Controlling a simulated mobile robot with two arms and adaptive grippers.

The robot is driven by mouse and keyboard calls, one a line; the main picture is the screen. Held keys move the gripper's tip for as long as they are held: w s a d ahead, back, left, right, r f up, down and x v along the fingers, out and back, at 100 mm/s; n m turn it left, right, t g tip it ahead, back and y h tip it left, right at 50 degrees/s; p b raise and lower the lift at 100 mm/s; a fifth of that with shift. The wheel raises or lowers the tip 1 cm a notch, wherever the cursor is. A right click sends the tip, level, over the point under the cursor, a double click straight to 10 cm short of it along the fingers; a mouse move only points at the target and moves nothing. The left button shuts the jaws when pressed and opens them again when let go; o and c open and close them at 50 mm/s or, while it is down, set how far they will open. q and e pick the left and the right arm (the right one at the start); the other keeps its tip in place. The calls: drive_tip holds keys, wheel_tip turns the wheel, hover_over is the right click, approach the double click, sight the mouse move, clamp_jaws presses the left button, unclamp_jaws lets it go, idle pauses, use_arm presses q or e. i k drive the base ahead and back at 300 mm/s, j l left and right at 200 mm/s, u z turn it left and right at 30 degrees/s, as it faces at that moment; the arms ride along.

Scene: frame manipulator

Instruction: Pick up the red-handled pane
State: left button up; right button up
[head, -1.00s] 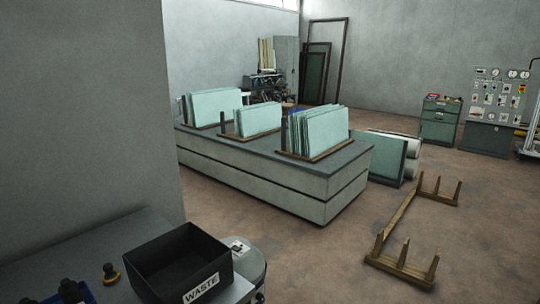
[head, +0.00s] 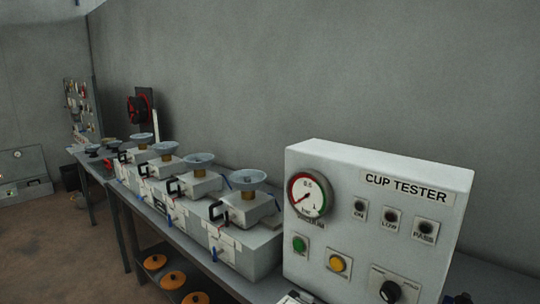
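No red-handled pane shows in the head view now. Neither of my grippers is in the head view. The nearest large thing is a white box labelled CUP TESTER (head: 408,215), with a round gauge, buttons and a knob on its face. To its left, several white boxes with black handles and grey cups on top, one of them the nearest cup unit (head: 245,207), stand in a row on a long bench.
The bench (head: 128,205) runs along the grey wall. Orange discs (head: 172,280) lie on a shelf below it. A red and black reel (head: 140,109) is near the wall. A tool panel (head: 82,108) stands farther back. Bare floor (head: 50,240) lies at the left.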

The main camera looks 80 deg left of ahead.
sight(106, 166)
drive_tip(key=u, duration=3.85)
drive_tip(key=i+j+u, duration=0.3)
drive_tip(key=i, duration=0.75)
drive_tip(key=i+u, duration=0.3)
drive_tip(key=i, duration=2.9)
drive_tip(key=i+z, duration=0.25)
drive_tip(key=i, duration=0.25)
drive_tip(key=i+j+z, duration=0.2)
drive_tip(key=i, duration=0.3)
drive_tip(key=i+j+z, duration=0.25)
drive_tip(key=i, duration=0.25)
drive_tip(key=i+j+z, duration=0.2)
drive_tip(key=i+j, duration=0.2)
